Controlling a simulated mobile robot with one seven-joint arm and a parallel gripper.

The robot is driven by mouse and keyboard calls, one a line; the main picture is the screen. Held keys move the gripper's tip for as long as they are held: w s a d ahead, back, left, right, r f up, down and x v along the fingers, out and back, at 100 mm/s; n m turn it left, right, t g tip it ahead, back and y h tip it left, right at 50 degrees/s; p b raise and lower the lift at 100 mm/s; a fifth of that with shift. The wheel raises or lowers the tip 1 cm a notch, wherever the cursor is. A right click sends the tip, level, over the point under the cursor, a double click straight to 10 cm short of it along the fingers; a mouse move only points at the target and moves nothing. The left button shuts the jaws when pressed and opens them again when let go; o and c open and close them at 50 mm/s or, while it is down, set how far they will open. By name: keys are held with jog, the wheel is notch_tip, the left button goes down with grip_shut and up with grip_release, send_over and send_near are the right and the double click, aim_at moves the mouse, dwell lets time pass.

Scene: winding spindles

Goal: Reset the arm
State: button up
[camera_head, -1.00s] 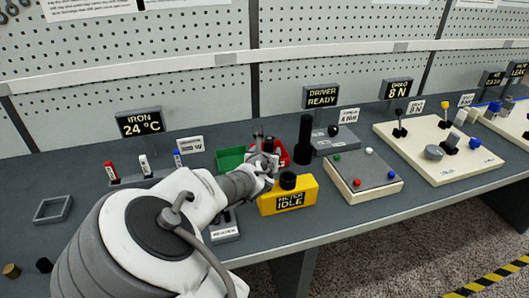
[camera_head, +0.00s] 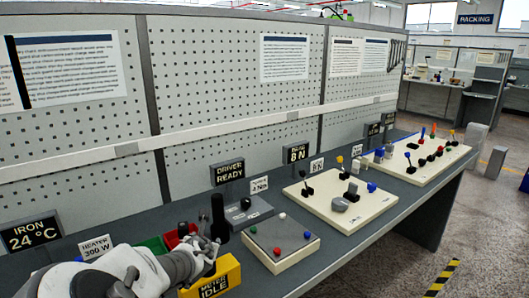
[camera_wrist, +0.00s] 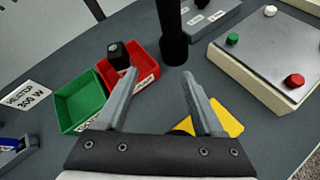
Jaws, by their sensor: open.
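My gripper (camera_head: 206,245) is over the bench near the yellow meter box (camera_head: 214,280), which reads IDLE. In the wrist view my gripper (camera_wrist: 158,80) has its two fingers spread apart, with nothing between them. A red bin (camera_wrist: 143,57) and a green bin (camera_wrist: 77,99) lie to the left of the fingers. A black knob-like part (camera_wrist: 120,54) shows at the red bin. A black upright driver (camera_wrist: 171,30) stands beyond the fingertips. The right finger partly covers the yellow box (camera_wrist: 222,118).
A box with coloured buttons (camera_head: 281,243) stands right of the driver (camera_head: 218,218). Cream boards (camera_head: 340,207) with knobs and levers fill the bench farther right. Display signs (camera_head: 227,173) stand along the back, before a pegboard wall (camera_head: 230,80).

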jog(key=s+d+r+m+g+p, duration=0.1)
jog(key=s+d+r+m+g, duration=0.2)
jog(key=d+m, duration=0.55)
jog(key=s+d+r+m+g+p, duration=0.1)
jog(key=s+d+r+m+g, duration=0.15)
jog(key=d+m, duration=0.65)
jog(key=s+d+r+m+p, duration=0.1)
jog(key=s+d+r+m, duration=0.3)
jog(key=s, duration=0.4)
jog(key=s+d+r+m+h, duration=0.1)
jog(key=s+d+r+m, duration=0.4)
jog(key=s+d+m, duration=0.1)
jog(key=s+d+r+m+h+p, duration=0.1)
jog(key=s+d+r+m, duration=0.3)
jog(key=s+m, duration=0.3)
jog(key=s+d, duration=0.1)
jog(key=s, duration=0.3)
jog(key=shift+r+g+p, duration=0.2)
jog(key=shift+g+p, duration=0.15)
